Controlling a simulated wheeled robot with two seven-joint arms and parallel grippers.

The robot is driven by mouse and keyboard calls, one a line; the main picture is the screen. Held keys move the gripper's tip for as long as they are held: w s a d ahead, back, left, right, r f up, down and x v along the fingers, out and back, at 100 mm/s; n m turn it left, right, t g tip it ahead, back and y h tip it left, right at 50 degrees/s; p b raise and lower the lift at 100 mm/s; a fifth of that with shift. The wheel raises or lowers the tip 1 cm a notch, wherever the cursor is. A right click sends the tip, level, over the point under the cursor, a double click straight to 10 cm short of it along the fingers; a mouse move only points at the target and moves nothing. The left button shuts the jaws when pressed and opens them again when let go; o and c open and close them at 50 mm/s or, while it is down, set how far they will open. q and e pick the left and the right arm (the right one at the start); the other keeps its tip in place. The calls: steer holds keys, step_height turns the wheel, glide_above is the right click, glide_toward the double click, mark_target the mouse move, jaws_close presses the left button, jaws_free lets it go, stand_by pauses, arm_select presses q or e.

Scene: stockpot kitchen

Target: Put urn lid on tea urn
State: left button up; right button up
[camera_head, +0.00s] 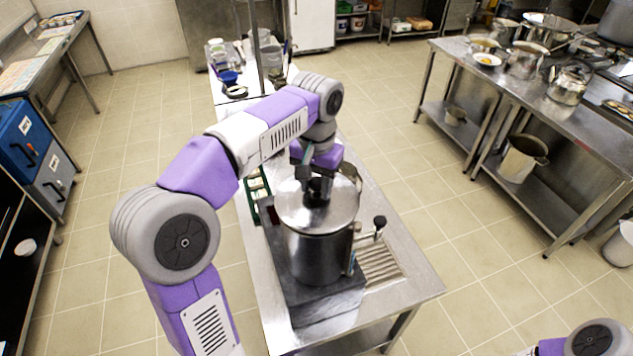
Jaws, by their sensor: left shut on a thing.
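The tea urn (318,262) is a tall steel cylinder standing upright on a dark board on the steel counter. A tap with a black knob is on its right side. The round steel urn lid (337,211) is over the urn's top, roughly level, and hides the opening. I cannot tell whether it rests on the rim or hangs just above it. My left gripper (316,193) points down and is shut on the lid at its middle, hiding the lid's handle. My right gripper is out of view; only part of that arm shows at the lower right corner.
A slotted drain (380,262) lies in the counter (415,283) right of the urn. A green crate (256,190) stands behind it on the left. A round metal piece (350,174) is partly hidden behind the lid. Another steel table with pots (524,60) stands across the aisle.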

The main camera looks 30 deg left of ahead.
arm_select(q)
steer(key=shift+f, duration=0.4)
stand_by(0.4)
steer(key=o, duration=1.3)
steer(key=shift+c, duration=0.2)
step_height(320, 180, up, 8)
steer(key=shift+f+p, duration=0.2)
steer(key=shift+p, duration=0.35)
